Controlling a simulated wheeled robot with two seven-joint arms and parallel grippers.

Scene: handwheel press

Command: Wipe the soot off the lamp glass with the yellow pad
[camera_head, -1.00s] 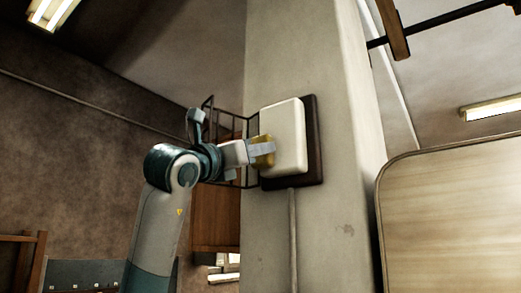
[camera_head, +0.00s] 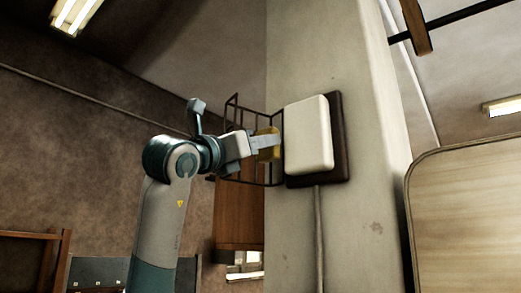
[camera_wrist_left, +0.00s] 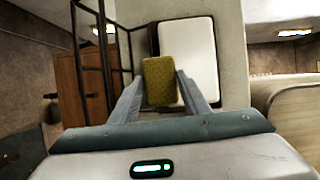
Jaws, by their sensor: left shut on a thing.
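The lamp (camera_head: 309,135) is a pale rounded panel on a dark backing plate, fixed to the wall column. I see no clear dark soot on its glass in either view. My left gripper (camera_head: 270,143) is shut on the yellow pad (camera_head: 264,154), just left of the lamp's left edge. In the left wrist view the pad (camera_wrist_left: 159,82) sits between the fingers and overlaps the lower left edge of the lamp glass (camera_wrist_left: 190,55). The pad looks apart from the glass in the head view. My right gripper is not in view.
A dark wire guard (camera_head: 232,120) stands out from the column's left side, close behind the gripper; it also shows in the left wrist view (camera_wrist_left: 104,50). A conduit (camera_head: 319,235) runs down below the lamp. A rounded wooden panel (camera_head: 470,215) stands at right.

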